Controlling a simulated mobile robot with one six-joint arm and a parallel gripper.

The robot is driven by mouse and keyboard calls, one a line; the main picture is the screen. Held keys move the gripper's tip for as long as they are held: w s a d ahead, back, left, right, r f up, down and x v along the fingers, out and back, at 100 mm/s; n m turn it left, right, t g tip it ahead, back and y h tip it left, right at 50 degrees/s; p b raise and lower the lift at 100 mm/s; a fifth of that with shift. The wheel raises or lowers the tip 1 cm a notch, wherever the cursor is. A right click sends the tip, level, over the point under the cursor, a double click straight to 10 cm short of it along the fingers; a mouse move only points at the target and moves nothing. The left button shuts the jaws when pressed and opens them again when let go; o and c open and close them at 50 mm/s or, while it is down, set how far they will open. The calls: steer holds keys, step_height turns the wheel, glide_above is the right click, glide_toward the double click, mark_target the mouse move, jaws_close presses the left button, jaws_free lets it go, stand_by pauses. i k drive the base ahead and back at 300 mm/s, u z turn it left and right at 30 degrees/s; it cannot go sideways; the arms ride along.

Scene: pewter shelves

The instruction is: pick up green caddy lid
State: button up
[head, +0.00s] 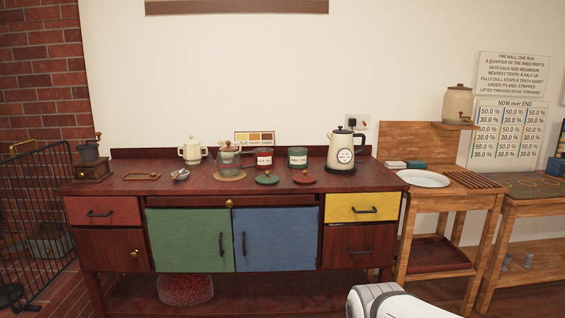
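The green caddy lid (267,179) lies on the front part of the dark red wooden sideboard top (330,184). It is a small green disc with a knob on top. A red lid (304,177) lies just to its right. A green caddy (298,157) and a red caddy (264,157) stand behind the lids. Part of my white arm shows at the bottom right, well in front of the sideboard. My gripper is not in view.
A kettle (345,150) stands right of the caddies. A glass teapot (229,160) on a round mat, a metal strainer (181,174) and a cream teapot (192,150) stand left. A coffee grinder (91,165) is at the far left. A wooden washstand (455,201) adjoins on the right.

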mark_target(267, 178)
steer(key=i, duration=1)
steer(key=z, duration=0.05)
